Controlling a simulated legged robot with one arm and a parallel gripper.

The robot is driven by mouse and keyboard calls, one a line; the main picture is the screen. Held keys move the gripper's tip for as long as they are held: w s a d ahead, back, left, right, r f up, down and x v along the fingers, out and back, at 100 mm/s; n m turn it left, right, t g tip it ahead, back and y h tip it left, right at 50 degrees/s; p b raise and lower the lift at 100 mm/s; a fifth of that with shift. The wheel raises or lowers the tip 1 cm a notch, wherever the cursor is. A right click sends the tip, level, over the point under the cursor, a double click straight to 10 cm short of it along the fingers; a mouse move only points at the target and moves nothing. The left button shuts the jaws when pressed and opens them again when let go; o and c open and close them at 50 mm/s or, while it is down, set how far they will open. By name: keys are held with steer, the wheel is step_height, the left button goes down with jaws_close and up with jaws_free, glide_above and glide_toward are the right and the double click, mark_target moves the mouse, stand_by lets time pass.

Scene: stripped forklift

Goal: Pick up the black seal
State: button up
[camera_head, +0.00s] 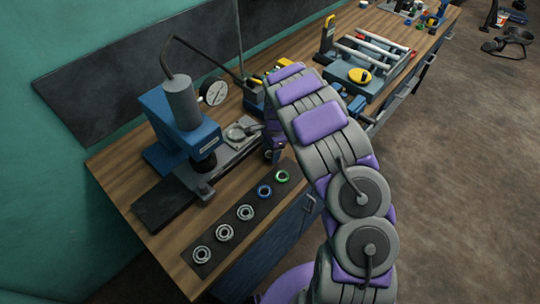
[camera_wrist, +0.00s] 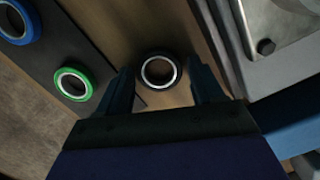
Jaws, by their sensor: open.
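The black seal (camera_wrist: 177,79) is a dark ring with a bright inner edge. In the wrist view it lies flat on the wooden bench top, in the gap between a dark mat and a metal plate. My gripper (camera_wrist: 160,70) is open, with one dark finger left of the seal and the other right of it. The fingers look apart from the seal; their height above it is hard to judge. In the head view my arm reaches over the bench and my gripper (camera_head: 272,150) is partly hidden. The black seal cannot be made out there.
A green ring (camera_head: 282,176) and a blue ring (camera_head: 264,190) lie on the dark mat (camera_head: 256,207) with several metal bearings. A blue press (camera_head: 180,125) with a dial gauge stands left of my gripper. A blue tool fixture (camera_head: 362,75) stands farther back.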

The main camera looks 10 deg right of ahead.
steer(key=shift+c, duration=0.4)
steer(key=c, duration=0.7)
steer(key=shift+r+p, duration=0.35)
steer(key=shift+r, duration=1.3)
steer(key=shift+s+r, duration=0.2)
steer(key=shift+r, duration=0.1)
steer(key=s, duration=0.5)
steer(key=s+p, duration=0.1)
steer(key=s, duration=0.4)
steer(key=s+r, duration=0.1)
steer(key=s, duration=0.4)
steer(key=shift+s+a+r, duration=0.1)
steer(key=shift+s+a, duration=0.15)
steer(key=shift+a, duration=0.05)
